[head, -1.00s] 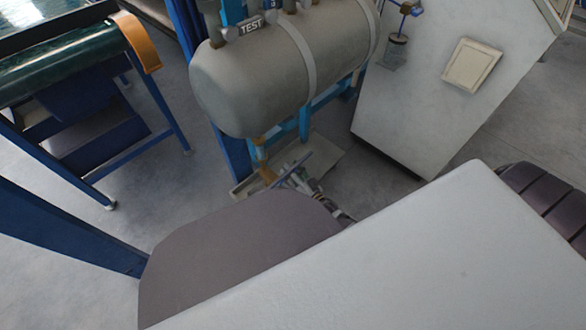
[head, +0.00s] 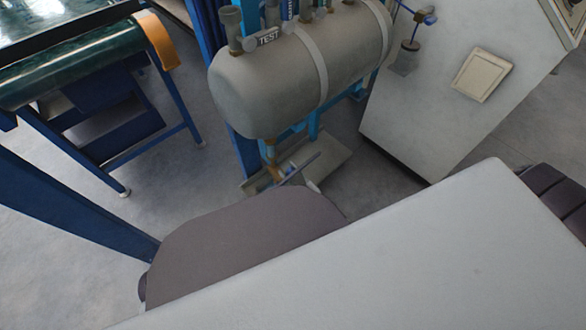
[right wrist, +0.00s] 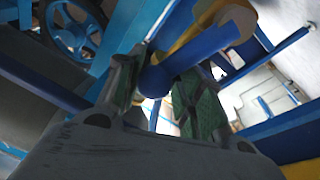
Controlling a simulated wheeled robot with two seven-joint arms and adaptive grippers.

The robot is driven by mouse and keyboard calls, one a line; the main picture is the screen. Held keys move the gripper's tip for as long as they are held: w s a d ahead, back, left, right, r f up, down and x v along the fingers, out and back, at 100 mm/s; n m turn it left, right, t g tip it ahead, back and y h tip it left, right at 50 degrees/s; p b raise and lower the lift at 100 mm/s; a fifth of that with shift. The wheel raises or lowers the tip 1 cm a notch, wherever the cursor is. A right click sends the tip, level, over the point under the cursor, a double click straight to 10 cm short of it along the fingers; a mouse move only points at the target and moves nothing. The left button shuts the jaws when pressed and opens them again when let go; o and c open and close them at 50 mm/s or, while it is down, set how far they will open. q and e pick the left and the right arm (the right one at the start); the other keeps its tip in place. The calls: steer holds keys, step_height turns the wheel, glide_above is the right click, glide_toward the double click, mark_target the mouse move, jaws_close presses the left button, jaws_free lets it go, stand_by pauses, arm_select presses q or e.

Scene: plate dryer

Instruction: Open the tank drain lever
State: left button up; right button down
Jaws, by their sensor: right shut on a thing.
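The grey tank (head: 290,78) with a TEST label lies at the top middle of the head view. A brass drain fitting (head: 272,165) hangs under its near end. The thin blue drain lever (head: 299,169) slants up to the right there. In the right wrist view the blue lever (right wrist: 205,47) runs from the yellow fitting to between the fingers. My right gripper (right wrist: 163,76) is shut on the lever's end, with a green-padded finger on each side. In the head view my own body hides most of this gripper. My left gripper is in neither current view.
A grey cabinet (head: 435,95) stands right of the tank. Blue frame posts (head: 240,150) stand behind and beside the drain. A blue-legged table (head: 90,85) is at the left. Grey floor is free between the table and the tank.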

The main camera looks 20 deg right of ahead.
steer(key=shift+s+a+f+n, duration=0.15)
steer(key=shift+n, duration=0.4)
steer(key=shift+s+a+f+n, duration=0.1)
steer(key=shift+n, duration=0.45)
steer(key=c, duration=0.9)
jaws_free()
steer(key=shift+a+r, duration=0.1)
steer(key=shift+r, duration=0.05)
steer(key=shift+w+a+r, duration=0.1)
steer(key=shift+r, duration=0.05)
